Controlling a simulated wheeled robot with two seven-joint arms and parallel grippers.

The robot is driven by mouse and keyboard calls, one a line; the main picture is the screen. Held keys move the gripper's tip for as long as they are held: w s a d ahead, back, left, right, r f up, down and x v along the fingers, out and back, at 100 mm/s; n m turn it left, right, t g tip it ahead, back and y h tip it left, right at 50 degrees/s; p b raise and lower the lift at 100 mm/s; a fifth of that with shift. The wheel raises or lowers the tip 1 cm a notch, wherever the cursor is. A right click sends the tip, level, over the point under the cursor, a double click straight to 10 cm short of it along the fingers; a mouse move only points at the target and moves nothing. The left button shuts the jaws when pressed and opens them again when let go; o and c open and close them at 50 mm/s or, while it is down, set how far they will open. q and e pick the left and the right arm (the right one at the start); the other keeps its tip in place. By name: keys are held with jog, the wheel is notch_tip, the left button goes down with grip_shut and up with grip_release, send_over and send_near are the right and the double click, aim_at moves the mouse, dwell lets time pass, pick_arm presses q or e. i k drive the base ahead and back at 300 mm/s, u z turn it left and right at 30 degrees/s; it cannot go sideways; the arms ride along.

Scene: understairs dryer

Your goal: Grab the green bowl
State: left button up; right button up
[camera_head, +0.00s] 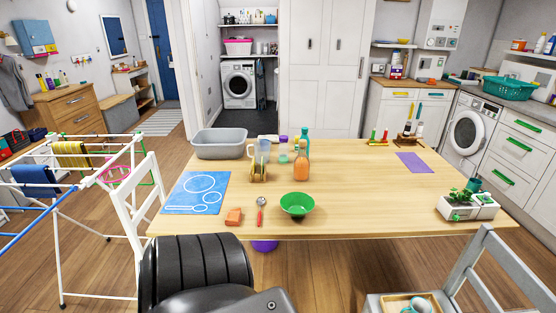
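The green bowl (297,204) sits upright on the wooden table (350,215), close to its front edge and near the middle. It looks empty. A spoon with a red handle (261,212) lies just left of it, apart from it. Neither of my grippers shows in the head view, so I cannot see whether they are open or shut.
A blue place mat (196,193), an orange sponge-like block (233,217), a grey basin (219,143) and an orange bottle (301,163) stand or lie left and behind. A planter (468,206) stands at the right. The table right of the bowl is clear. Chairs (140,215) flank it.

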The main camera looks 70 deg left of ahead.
aim_at(298, 204)
jog(key=u, duration=0.95)
jog(key=i, duration=0.85)
jog(key=u, duration=0.85)
